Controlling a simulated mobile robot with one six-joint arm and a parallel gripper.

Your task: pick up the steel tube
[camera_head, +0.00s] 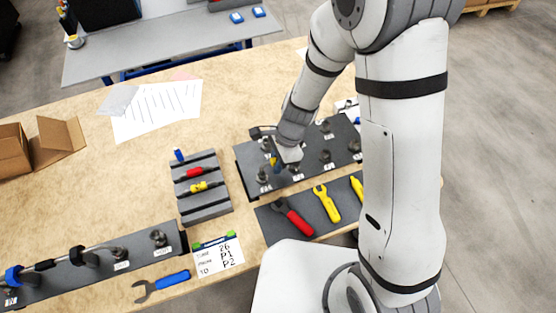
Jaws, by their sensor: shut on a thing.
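My gripper (286,157) is low over the dark plate with posts (308,175), near its front left part. It is shut, and what is between its jaws is mostly hidden by the gripper and wrist. I cannot make out the steel tube clearly there. A small blue and yellow piece shows just by the jaws. I cannot tell whether the held thing touches the plate or a post. A handwritten card (218,257) on the table shows the number 26 and the marks P1 and P2.
A dark rail (140,259) with posts and a silvery rod stands at the lower left. A grey rack (205,211) holds red and yellow tools. A dark mat (272,226) with wrenches lies in front of the plate. A blue wrench (162,285), papers (160,110) and an open box (57,140) lie left.

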